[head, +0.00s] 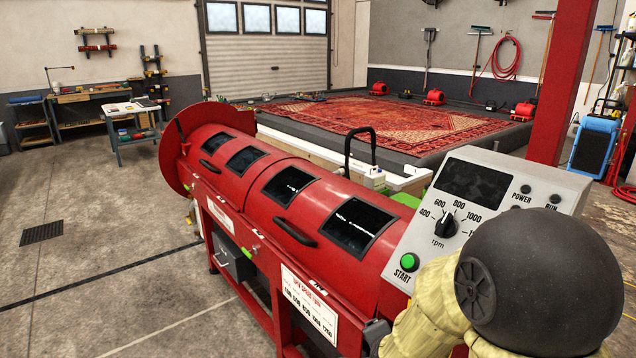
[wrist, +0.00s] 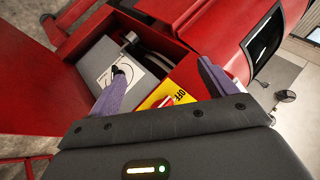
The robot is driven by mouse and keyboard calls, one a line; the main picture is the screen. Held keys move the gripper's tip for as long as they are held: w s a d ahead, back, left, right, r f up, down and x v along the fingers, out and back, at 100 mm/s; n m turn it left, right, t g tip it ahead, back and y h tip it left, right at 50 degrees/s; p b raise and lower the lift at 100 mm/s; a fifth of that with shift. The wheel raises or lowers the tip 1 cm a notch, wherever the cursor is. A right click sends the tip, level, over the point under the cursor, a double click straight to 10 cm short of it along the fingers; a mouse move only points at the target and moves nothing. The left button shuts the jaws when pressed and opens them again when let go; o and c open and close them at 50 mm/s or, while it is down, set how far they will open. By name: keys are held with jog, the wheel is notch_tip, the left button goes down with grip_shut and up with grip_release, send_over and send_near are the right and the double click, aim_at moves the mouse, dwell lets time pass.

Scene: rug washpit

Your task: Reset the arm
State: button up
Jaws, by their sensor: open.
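My arm, with a yellowish sleeve and a dark round joint, fills the lower right of the head view, and its gripper is hidden there. In the wrist view my gripper (wrist: 160,82) is open, its two purple-grey fingers apart with nothing between them. Beyond the fingers are the red frame of the machine, a grey box (wrist: 118,66) and a yellow label (wrist: 166,95) reading "OFF". The left finger overlaps the grey box in the picture; I cannot tell whether it touches.
The red drum machine (head: 270,190) stands close in front, with its control panel (head: 480,200) beside my arm. A low platform behind carries a patterned rug (head: 370,122). A worktable (head: 130,122) stands at the back left. The floor at left is clear around a drain grate (head: 41,232).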

jog(key=s+d+r+n+g+p, duration=0.1)
jog(key=s+r+n+g+p, duration=0.2)
jog(key=s+r+n+p, duration=0.3)
jog(key=s+d+r+n+g+y+p, duration=0.1)
jog(key=s+r+n+g+p, duration=0.2)
jog(key=s+r+n+p, duration=0.3)
notch_tip(320, 180, up, 7)
jog(key=n+p, duration=0.1)
jog(key=p, duration=0.3)
jog(key=shift+s+p, duration=0.25)
jog(key=shift+p, duration=0.1)
